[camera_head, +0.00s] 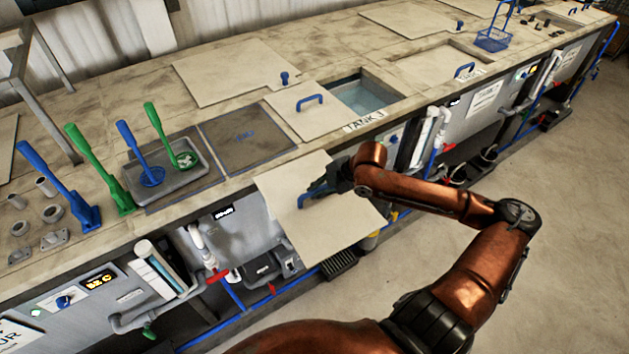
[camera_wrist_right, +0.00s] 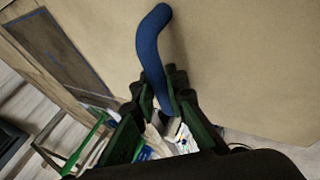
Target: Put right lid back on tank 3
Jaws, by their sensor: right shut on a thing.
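The right lid (camera_head: 318,222) is a flat beige panel with a blue handle. My right gripper (camera_head: 328,190) is shut on this blue handle (camera_wrist_right: 153,45) and holds the lid in front of the counter's front edge, tilted. In the right wrist view the beige lid (camera_wrist_right: 240,60) fills much of the picture behind the handle. Tank 3 (camera_head: 362,93) shows water through an opening on its right side. Its left lid (camera_head: 310,112), with a blue handle, lies on the left part. The "TANK 3" label is on the front rim. My left gripper is not in view.
A grey tray (camera_head: 183,180) with blue and green strainers stands left on the counter. A blue-edged dark panel (camera_head: 247,135) lies between it and tank 3. Blue basket (camera_head: 493,38) stands far right. Pipes and control panels line the counter front.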

